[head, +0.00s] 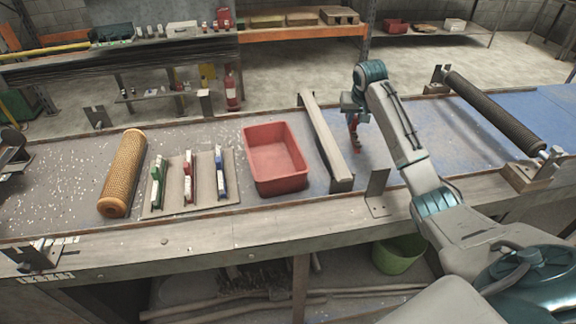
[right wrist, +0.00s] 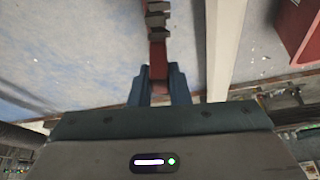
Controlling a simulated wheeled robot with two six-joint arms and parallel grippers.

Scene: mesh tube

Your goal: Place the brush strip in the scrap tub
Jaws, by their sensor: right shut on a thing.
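My right gripper (head: 354,114) is shut on a narrow red strip (head: 355,138), which hangs down over the blue bench surface right of the grey beam. In the right wrist view, my blue fingers (right wrist: 160,86) grip the red strip (right wrist: 157,55); dark blocks or tufts show along it. I take it to be the brush strip. The red open scrap tub (head: 274,178) stands left of the beam and looks empty. Part of the tub (right wrist: 302,30) shows at the upper right of the wrist view. The gripper is apart from the tub. My left gripper is not in view.
The grey beam (head: 328,143) stands between gripper and tub. Left of the tub, a board (head: 175,196) holds green, red and blue-coloured pieces, beside a tan mesh roll (head: 124,172). A dark roller (head: 492,108) lies at the right. Blue surface near the gripper is clear.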

